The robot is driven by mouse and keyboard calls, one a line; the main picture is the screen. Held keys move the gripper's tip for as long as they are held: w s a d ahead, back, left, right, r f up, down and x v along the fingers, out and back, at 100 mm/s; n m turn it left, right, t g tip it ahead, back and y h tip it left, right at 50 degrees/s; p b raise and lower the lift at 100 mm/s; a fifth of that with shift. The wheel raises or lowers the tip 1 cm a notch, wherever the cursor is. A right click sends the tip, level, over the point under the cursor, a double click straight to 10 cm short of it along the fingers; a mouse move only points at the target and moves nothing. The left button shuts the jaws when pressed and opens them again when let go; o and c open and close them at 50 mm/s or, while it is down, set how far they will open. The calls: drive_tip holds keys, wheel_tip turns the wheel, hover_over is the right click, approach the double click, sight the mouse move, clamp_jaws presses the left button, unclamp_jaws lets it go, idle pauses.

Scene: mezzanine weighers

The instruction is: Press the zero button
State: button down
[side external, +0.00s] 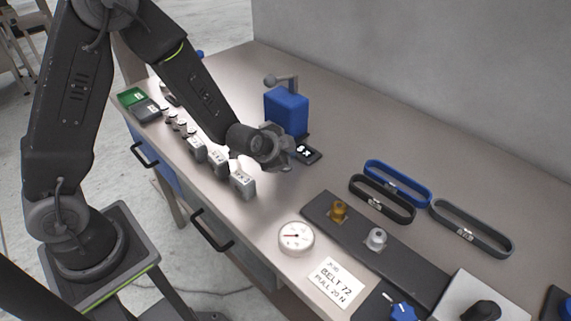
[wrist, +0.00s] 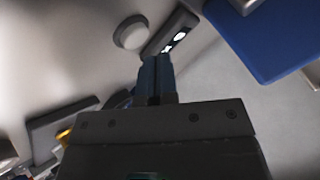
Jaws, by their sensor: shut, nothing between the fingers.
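A small dark panel (side external: 312,156) with white markings lies on the bench by a blue box (side external: 287,110). In the wrist view the panel (wrist: 184,24) shows two bright marks on its face; I cannot tell which is the zero button. My gripper (side external: 287,152) is shut and empty, over the bench beside the panel, and partly hides it. In the wrist view my closed fingertips (wrist: 155,60) overlap the panel's near end. I cannot tell whether they touch it. A pale round piece (wrist: 131,33) sits beside the panel in that view.
Several grey weights (side external: 243,184) stand left of my gripper. A round dial (side external: 296,236), a dark board (side external: 400,258) with brass (side external: 338,211) and silver knobs (side external: 376,239), and belt loops (side external: 398,182) lie to the right. The bench behind the panel is clear up to the wall.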

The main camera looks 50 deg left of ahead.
drive_tip(key=shift+f, duration=0.1)
drive_tip(key=shift+f, duration=0.4)
drive_tip(key=shift+f, duration=0.4)
idle(1.0)
drive_tip(key=shift+r, duration=0.85)
drive_tip(key=shift+r, duration=0.1)
drive_tip(key=shift+r, duration=2.45)
drive_tip(key=shift+r, duration=0.1)
